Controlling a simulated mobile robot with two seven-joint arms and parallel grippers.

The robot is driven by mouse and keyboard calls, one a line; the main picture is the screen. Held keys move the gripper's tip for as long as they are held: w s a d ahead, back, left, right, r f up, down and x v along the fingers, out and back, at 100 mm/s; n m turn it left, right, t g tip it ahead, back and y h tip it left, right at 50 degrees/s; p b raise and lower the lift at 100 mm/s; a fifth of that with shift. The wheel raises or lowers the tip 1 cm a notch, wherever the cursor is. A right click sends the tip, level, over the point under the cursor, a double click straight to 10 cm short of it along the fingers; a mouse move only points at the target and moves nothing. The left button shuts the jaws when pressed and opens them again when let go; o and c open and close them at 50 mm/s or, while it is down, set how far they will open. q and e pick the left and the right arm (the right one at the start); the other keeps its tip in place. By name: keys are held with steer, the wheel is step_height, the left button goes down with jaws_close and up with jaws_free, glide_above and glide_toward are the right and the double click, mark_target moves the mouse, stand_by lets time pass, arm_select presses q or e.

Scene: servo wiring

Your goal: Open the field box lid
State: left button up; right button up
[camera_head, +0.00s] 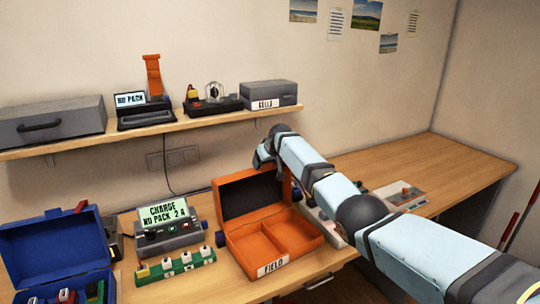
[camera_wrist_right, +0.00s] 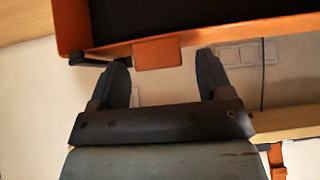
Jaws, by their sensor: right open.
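The orange field box (camera_head: 275,256), labelled FIELD, sits on the workbench with two empty compartments. Its lid (camera_head: 223,200) stands up at the back, leaning a little backward, with its dark lining facing forward. In the right wrist view the lid's orange edge (camera_wrist_right: 225,35) crosses the top, with a small orange tab (camera_wrist_right: 158,53). My right gripper (camera_wrist_right: 163,72) is open, its two fingers on either side of the tab, apparently without gripping it. In the head view my right arm reaches to the lid's upper edge, and its fingers are hidden there. My left gripper is not in view.
A blue open case (camera_head: 55,250) stands at the left. A charger (camera_head: 165,228) and a green strip with sockets (camera_head: 175,267) lie left of the field box. A shelf (camera_head: 150,132) with a grey cells box (camera_head: 270,95) hangs above. The bench's right part is mostly clear.

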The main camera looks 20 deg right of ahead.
steer(key=a+b+v, duration=0.1)
steer(key=v, duration=1.2)
steer(key=shift+d+r, duration=0.15)
steer(key=shift+d, duration=0.4)
steer(key=shift+s, duration=0.15)
